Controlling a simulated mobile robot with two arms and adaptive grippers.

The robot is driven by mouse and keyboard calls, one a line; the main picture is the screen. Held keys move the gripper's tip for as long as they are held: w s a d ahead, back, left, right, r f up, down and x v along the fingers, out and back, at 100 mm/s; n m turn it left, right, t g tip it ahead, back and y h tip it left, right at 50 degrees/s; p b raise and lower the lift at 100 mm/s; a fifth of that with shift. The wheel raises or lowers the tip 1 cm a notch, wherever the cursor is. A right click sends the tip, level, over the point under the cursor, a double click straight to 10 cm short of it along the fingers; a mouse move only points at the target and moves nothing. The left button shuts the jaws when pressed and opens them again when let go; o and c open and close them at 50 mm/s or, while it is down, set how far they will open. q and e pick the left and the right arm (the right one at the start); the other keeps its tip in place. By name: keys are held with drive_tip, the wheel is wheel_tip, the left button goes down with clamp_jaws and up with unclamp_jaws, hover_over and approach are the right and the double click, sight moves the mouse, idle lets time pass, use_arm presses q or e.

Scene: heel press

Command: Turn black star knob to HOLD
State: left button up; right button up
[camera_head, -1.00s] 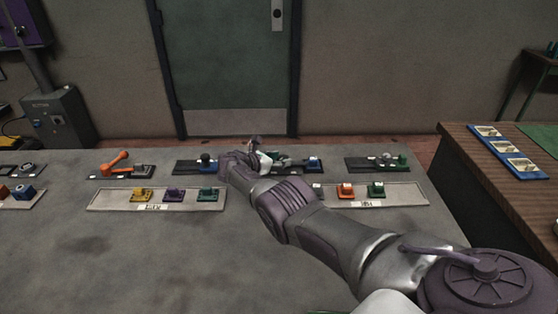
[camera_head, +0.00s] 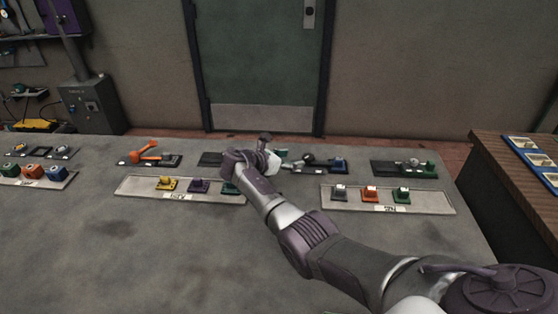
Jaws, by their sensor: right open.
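My right gripper (camera_head: 266,144) reaches over the middle dark plate (camera_head: 210,159) at the back of the grey table. Its fingers are small and partly hidden by its own body. The black star knob cannot be made out now; my right wrist and gripper cover the left part of that plate, where a dark knob showed earlier. I cannot tell whether the gripper touches it. The HOLD mark cannot be read. My left gripper is out of view.
On the same plate, right of the gripper, are a grey fitting (camera_head: 308,159) and a blue block (camera_head: 338,166). An orange lever (camera_head: 147,150) stands left. A front tray (camera_head: 130,185) holds yellow, purple and green pieces; another tray (camera_head: 440,203) is right. The front table is clear.

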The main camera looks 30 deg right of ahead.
drive_tip(key=v, duration=0.5)
idle(0.6)
